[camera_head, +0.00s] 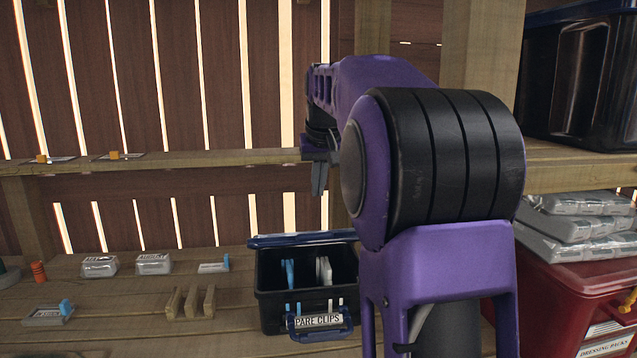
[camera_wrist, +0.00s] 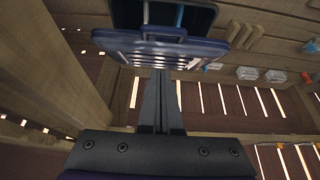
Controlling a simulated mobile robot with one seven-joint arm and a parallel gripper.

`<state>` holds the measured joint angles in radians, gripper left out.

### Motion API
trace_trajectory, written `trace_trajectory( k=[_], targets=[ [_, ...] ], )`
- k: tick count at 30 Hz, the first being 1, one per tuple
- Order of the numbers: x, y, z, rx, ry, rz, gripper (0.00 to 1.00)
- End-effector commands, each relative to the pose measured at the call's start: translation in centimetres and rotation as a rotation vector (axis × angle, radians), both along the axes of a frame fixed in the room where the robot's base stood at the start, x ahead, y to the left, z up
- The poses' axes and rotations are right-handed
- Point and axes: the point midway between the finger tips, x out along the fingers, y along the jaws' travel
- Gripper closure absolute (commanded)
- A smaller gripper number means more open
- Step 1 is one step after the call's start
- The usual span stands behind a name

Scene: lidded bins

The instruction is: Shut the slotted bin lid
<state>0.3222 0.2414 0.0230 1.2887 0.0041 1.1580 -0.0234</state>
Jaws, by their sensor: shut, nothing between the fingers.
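The black bin (camera_head: 272,300) stands on the wooden bench, labelled "PARE CLIPS" as far as I can read, with blue and white pieces inside. Its blue lid (camera_head: 283,241) is open, showing nearly edge-on along the bin's back rim. In the wrist view the slotted lid (camera_wrist: 205,48) lies across the top, with the bin's dark interior (camera_wrist: 203,20) beyond it. My gripper (camera_head: 318,192) is shut and empty, pointing down above and behind the lid. In the wrist view the closed fingertips (camera_wrist: 160,72) overlap the lid's near edge; contact cannot be told.
A wooden shelf (camera_head: 200,158) runs behind the bin. Small packs (camera_head: 153,263) and wooden slats (camera_head: 191,302) lie to its left. A red bin (camera_head: 570,300) with grey packs (camera_head: 580,228) on it stands at right, below a large black bin (camera_head: 580,85).

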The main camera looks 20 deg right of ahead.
Motion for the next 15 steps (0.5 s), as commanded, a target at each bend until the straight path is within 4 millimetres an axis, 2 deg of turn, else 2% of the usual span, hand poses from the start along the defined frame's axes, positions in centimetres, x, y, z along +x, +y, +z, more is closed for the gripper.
trace_trajectory(
  k=[1, 7, 12, 15],
  targets=[
    [0.5, -0.2, -1.4, 0.001, 0.004, 0.0, 1.0],
    [2.2, -0.7, -5.1, 0.001, 0.002, -0.001, 1.0],
    [1.3, -0.4, -7.4, 0.0, 0.0, -0.001, 1.0],
    [1.1, -0.3, -8.0, 0.0, -0.002, -0.001, 1.0]
  ],
)
